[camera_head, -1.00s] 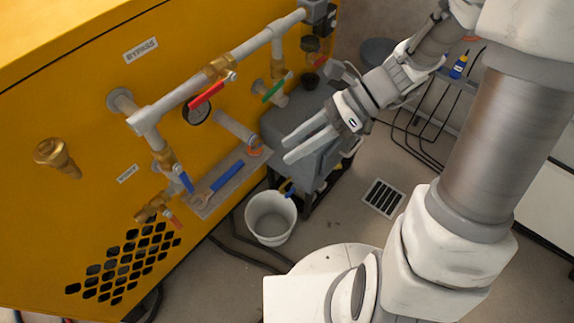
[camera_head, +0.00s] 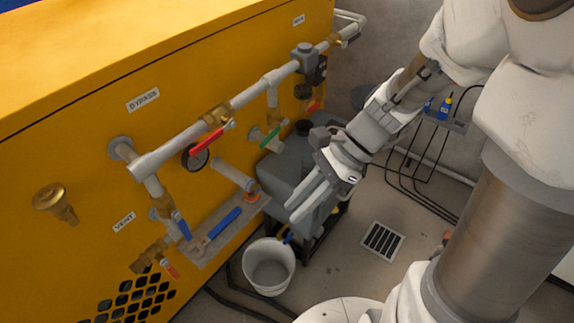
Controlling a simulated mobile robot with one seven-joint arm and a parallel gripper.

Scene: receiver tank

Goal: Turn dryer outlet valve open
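My gripper (camera_head: 291,213) is in the air in front of the yellow cabinet, over the grey unit, its two fingers pointing down-left. It is empty and looks open, with a narrow gap between the fingers. Several lever valves are on the cabinet's piping: a red lever (camera_head: 205,140) under the BYPASS label, a green lever (camera_head: 271,138), a blue lever (camera_head: 181,225) and a small red lever (camera_head: 171,269) below the VENT label. I see no label naming the dryer outlet valve, so I cannot tell which it is. The gripper touches no valve.
A blue-handled wrench (camera_head: 216,230) lies on a grey shelf (camera_head: 242,217) on the cabinet. A white bucket (camera_head: 269,268) stands on the floor below. The grey unit (camera_head: 282,180) stands behind my gripper. A floor drain (camera_head: 382,241) is to the right, with clear floor around it.

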